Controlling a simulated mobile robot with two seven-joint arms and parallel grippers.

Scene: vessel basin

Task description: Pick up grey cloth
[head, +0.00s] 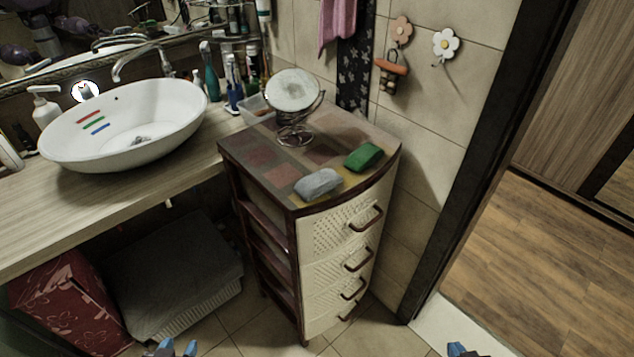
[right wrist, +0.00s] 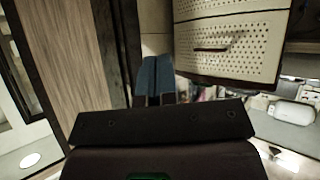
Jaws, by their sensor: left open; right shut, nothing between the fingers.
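The grey cloth (head: 318,184) lies folded on top of the drawer cabinet (head: 240,148), at its front edge, left of a folded green cloth (head: 364,157). My left gripper (head: 172,348) shows only its blue fingertips at the bottom edge of the head view, open and empty, well below and left of the cloth. My right gripper (head: 462,350) barely shows at the bottom right of the head view. In the right wrist view its blue fingers (right wrist: 155,78) are together with nothing between them. The grey cloth is not visible in the right wrist view.
A round mirror (head: 293,91) on a wire stand is behind the cloths. The counter (head: 45,225) with a white basin (head: 125,128) lies left. A dark door frame (head: 470,160) stands right of the cabinet. A covered basket (head: 180,275) sits under the counter.

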